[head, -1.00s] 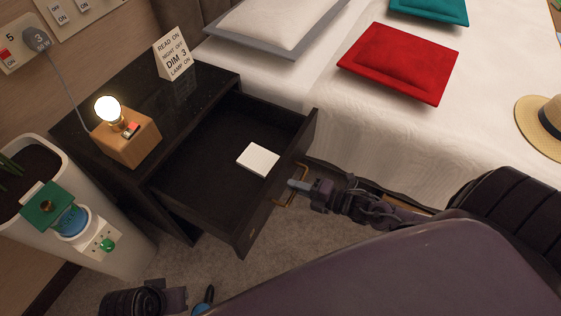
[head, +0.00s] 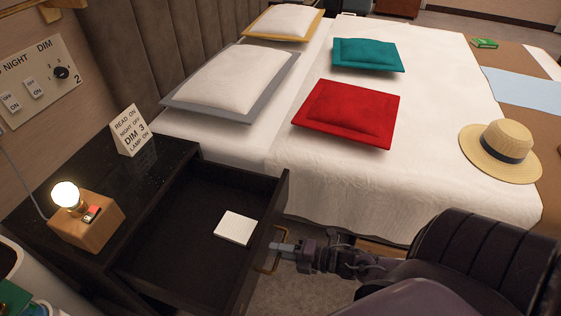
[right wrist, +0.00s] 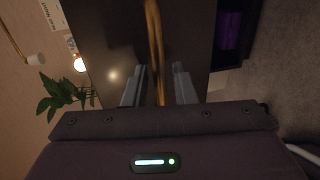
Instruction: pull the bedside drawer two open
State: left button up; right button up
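The black bedside cabinet (head: 95,205) stands beside the bed. Its drawer (head: 180,250) is pulled well out, and a white square block (head: 236,227) lies inside. A brass bar handle (head: 271,259) is on the drawer front; it also shows in the right wrist view (right wrist: 155,40). My right gripper (head: 284,248) is at this handle. In the right wrist view its two fingers (right wrist: 158,88) stand apart, one on each side of the bar, with a gap showing. My left gripper is not in view. I cannot tell the drawer's number.
A lit bulb on a wooden block (head: 87,222) and a lettered sign (head: 131,133) stand on the cabinet top. The bed (head: 350,190) borders the drawer on the right, with cushions and a straw hat (head: 499,152). Carpet shows between drawer and bed.

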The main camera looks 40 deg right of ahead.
jog(key=shift+s, duration=0.1)
